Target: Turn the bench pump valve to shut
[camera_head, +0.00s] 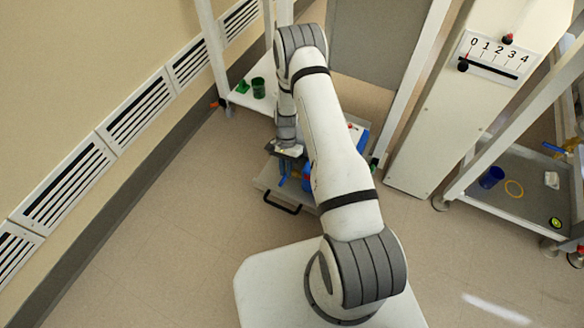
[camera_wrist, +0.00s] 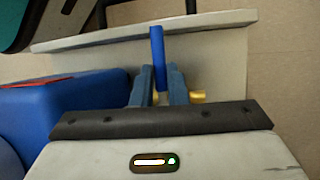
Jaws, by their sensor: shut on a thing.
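The valve's blue lever (camera_wrist: 157,48) stands between the two fingers of my gripper (camera_wrist: 160,82) in the wrist view, pointing up the picture, away from my palm. My gripper is shut on this lever. A piece of brass (camera_wrist: 197,96), seemingly the valve body, shows just right of the fingers; most of it is hidden. The blue pump body (camera_wrist: 62,115) lies left of the fingers. In the head view the lever (camera_head: 284,179) shows as a small blue bar below my gripper, which my arm partly hides. The blue and red pump (camera_head: 307,183) is beside it.
A green cup (camera_head: 258,88) stands on a white shelf behind. A cart (camera_head: 512,200) with a dark blue cup stands at right. Floor at left is clear.

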